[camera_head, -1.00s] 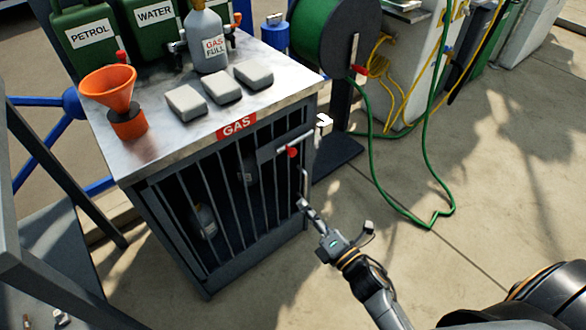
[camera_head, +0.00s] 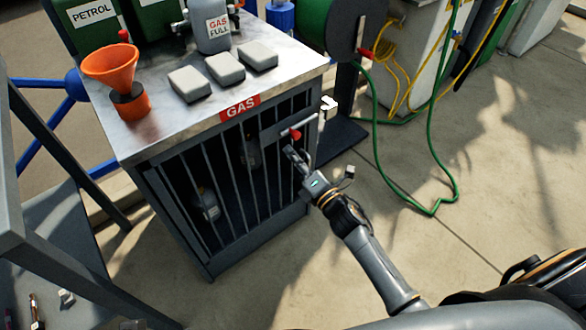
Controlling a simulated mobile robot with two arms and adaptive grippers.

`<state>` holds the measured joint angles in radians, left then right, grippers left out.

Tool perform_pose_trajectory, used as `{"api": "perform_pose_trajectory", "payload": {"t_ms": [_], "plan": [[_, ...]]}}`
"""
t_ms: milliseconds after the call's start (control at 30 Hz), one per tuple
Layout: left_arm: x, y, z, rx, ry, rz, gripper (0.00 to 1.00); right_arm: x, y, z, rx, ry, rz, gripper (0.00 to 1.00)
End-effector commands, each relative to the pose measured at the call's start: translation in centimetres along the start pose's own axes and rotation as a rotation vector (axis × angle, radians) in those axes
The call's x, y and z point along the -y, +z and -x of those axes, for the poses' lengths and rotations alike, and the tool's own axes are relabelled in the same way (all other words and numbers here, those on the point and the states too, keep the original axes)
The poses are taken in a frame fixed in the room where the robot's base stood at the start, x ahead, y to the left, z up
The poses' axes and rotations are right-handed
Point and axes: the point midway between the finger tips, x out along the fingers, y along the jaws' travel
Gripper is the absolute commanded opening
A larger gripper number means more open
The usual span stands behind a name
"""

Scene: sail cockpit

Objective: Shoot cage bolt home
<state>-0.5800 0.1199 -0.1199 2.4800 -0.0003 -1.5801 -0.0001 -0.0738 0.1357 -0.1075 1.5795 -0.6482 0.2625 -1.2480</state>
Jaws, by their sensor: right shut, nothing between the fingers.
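The gas cage (camera_head: 210,190) is a dark barred cabinet under a metal top, with a red GAS label (camera_head: 240,107). Its bolt (camera_head: 295,134) has a red knob and sits on a grey plate at the upper right of the barred front. A pale catch (camera_head: 328,108) shows at the cage's right corner. My right gripper (camera_head: 291,154) is shut and empty, just below the red knob. Whether its fingertips touch the bolt, I cannot tell. Gas bottles (camera_head: 207,204) stand behind the bars. My left gripper is not in view.
On the cage top stand an orange funnel (camera_head: 112,72), three grey blocks (camera_head: 225,67) and a grey gas bottle (camera_head: 211,28). A green hose (camera_head: 377,150) hangs to the right and loops on the floor. The concrete floor before the cage is clear.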

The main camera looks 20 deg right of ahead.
Motion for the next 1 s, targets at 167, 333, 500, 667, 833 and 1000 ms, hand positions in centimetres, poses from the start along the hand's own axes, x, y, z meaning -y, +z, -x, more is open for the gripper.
{"api": "perform_pose_trajectory", "payload": {"t_ms": [167, 333, 500, 667, 833, 1000], "plan": [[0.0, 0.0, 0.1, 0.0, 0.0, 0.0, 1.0, -0.1, 1.3, -0.3, -0.001, 0.001, 0.0, 0.0], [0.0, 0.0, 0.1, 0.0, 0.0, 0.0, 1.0, -0.1, 1.4, -0.4, 0.0, 0.0, -0.002, 0.0], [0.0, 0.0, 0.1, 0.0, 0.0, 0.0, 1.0, 0.0, 1.4, -0.4, 0.0, 0.0, -0.002, 0.0], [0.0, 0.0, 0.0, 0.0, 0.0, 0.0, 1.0, 0.5, 2.3, -0.4, 0.0, 0.0, 0.002, 0.0], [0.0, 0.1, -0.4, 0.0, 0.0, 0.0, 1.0, 1.9, 5.0, -0.6, 0.001, 0.0, 0.003, 0.0], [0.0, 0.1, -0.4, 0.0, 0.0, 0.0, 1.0, 2.2, 6.1, -0.6, 0.0, 0.001, -0.002, 0.0]]}}
